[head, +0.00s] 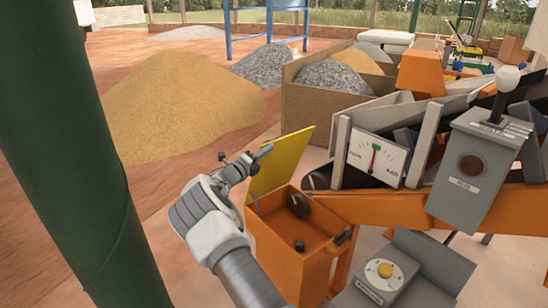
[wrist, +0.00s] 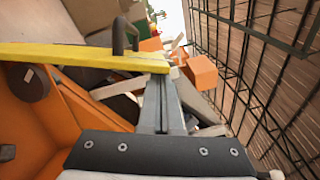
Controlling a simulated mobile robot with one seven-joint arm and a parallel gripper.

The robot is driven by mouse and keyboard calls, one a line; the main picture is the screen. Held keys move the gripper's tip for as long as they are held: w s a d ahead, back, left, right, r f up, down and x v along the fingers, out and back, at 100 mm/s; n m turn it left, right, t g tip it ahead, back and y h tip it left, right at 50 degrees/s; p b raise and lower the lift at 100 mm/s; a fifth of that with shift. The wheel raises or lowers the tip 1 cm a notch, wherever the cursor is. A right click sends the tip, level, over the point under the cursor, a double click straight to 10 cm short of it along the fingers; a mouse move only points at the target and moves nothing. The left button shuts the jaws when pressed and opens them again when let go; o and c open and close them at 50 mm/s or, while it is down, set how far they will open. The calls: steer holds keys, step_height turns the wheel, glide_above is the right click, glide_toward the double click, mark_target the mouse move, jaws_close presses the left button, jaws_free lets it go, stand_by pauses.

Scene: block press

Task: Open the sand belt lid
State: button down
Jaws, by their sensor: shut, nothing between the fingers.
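The yellow sand belt lid (head: 281,163) stands raised, tilted up at the back left of the orange box (head: 292,262). The box is uncovered, and dark round parts show inside. In the wrist view the lid (wrist: 70,57) is seen nearly edge-on, with a black handle (wrist: 125,36) on its outer side. My gripper (head: 266,151) is shut and empty at the lid's left side, near its upper edge. In the wrist view the shut fingers (wrist: 161,85) come close to the lid's end; I cannot tell whether they touch.
A grey lever box (head: 478,165) and a dial gauge (head: 377,158) stand to the right above the orange frame. A green post (head: 65,150) rises on the left. A sand pile (head: 175,105) lies behind.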

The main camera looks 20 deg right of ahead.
steer(key=shift+n+y, duration=0.3)
steer(key=shift+n, duration=0.4)
steer(key=shift+w+a+r, duration=0.25)
steer(key=shift+w, duration=0.4)
steer(key=shift+w+a+r, duration=0.2)
steer(key=shift+w+r, duration=0.05)
steer(key=shift+w, duration=0.4)
steer(key=shift+w+a+r, duration=0.25)
steer(key=shift+w, duration=0.4)
